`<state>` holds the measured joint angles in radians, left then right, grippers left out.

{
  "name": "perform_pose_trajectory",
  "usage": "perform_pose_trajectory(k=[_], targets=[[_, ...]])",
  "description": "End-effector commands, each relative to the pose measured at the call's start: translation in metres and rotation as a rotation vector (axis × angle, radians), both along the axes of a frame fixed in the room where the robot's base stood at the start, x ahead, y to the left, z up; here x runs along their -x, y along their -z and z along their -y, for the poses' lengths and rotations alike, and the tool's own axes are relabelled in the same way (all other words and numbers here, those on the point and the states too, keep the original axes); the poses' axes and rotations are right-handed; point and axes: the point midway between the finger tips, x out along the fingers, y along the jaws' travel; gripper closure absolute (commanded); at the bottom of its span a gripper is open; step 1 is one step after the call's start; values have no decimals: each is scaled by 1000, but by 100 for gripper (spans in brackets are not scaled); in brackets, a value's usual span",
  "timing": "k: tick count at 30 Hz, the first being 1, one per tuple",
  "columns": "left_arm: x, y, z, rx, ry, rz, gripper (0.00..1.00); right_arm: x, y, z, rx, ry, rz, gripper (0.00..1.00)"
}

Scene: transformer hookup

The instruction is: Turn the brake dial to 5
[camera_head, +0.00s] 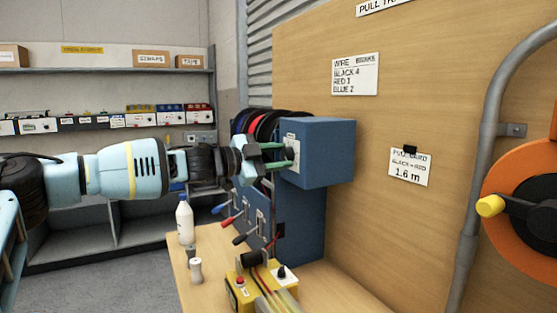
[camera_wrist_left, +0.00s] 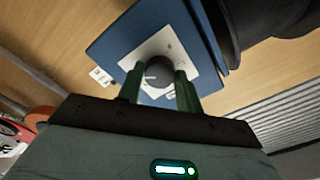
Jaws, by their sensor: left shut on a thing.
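The brake dial shows in the left wrist view as a dark round knob (camera_wrist_left: 160,70) on a white plate (camera_wrist_left: 150,50) on the face of a blue box. In the head view the blue box (camera_head: 325,152) stands against the wooden board, and its white plate (camera_head: 293,140) faces left. My left gripper (camera_head: 286,156) reaches the plate from the left. Its two green fingers (camera_wrist_left: 160,76) are shut on the knob, one on each side. The knob's pointer and the plate's marks are too small or covered to read. My right gripper is not in view.
Wire spools (camera_head: 265,122) sit behind the gripper. Below are coloured levers (camera_head: 228,221), a white bottle (camera_head: 185,220) and a yellow device (camera_head: 246,291) on the wooden bench. A wire and brake sign (camera_head: 355,74) hangs on the board. An orange reel (camera_head: 520,225) is at right.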

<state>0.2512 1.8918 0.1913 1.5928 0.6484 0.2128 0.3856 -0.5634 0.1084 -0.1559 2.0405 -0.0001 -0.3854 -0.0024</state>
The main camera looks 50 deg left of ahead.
Motion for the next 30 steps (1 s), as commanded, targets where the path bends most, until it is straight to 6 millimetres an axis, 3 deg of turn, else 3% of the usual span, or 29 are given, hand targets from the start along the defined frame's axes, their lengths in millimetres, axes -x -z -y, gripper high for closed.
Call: perform_pose_trajectory(k=[19,20,24,30], targets=[[0,1,0,-47,0,12,88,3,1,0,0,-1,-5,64],[0,1,0,-47,0,12,61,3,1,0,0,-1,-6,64],[0,1,0,-47,0,12,43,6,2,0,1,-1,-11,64],[0,0,0,-46,-1,13,43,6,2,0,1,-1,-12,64]])
